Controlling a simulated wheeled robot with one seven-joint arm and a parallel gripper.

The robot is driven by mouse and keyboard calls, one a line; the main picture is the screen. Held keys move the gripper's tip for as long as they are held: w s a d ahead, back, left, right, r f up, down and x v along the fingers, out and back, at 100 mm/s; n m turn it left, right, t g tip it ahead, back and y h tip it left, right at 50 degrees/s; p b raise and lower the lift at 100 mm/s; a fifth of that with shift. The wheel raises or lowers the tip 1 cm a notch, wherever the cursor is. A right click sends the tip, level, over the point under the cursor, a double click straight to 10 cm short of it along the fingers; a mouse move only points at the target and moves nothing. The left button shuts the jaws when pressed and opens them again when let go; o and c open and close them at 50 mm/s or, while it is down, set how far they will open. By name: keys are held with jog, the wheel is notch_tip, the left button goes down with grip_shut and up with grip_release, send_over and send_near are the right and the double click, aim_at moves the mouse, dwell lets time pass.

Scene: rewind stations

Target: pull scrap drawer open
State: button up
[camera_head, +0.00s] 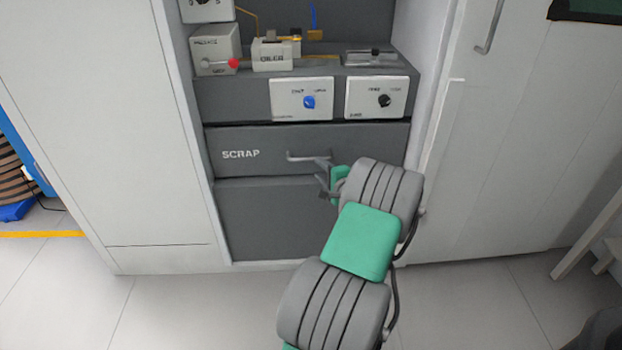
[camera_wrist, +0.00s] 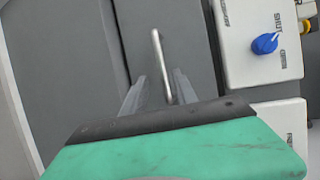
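The scrap drawer (camera_head: 255,138) is a wide dark grey front marked "SCRAP" in the cabinet, and it looks shut. Its bar handle (camera_head: 308,157) sits right of the lettering. My gripper (camera_head: 322,184) is just below the handle's right part. In the wrist view the handle (camera_wrist: 157,52) runs upright in the picture. The two grey fingers of my gripper (camera_wrist: 160,80) stand apart on either side of its lower end. The fingers do not appear closed on it. I cannot tell whether the bar is fully between them in depth.
Above the drawer are a panel with a blue knob (camera_head: 308,102) and one with a black knob (camera_head: 384,101). A plain grey panel (camera_head: 270,225) lies below. White cabinet walls flank the recess.

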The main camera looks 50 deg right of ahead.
aim_at(311, 160)
jog(key=b+x, duration=0.1)
jog(key=x, duration=0.6)
jog(key=shift+w+d+r+b, duration=0.1)
jog(key=shift+w+d+b, duration=0.05)
jog(key=shift+w+b, duration=0.2)
grip_shut()
dwell(1.0)
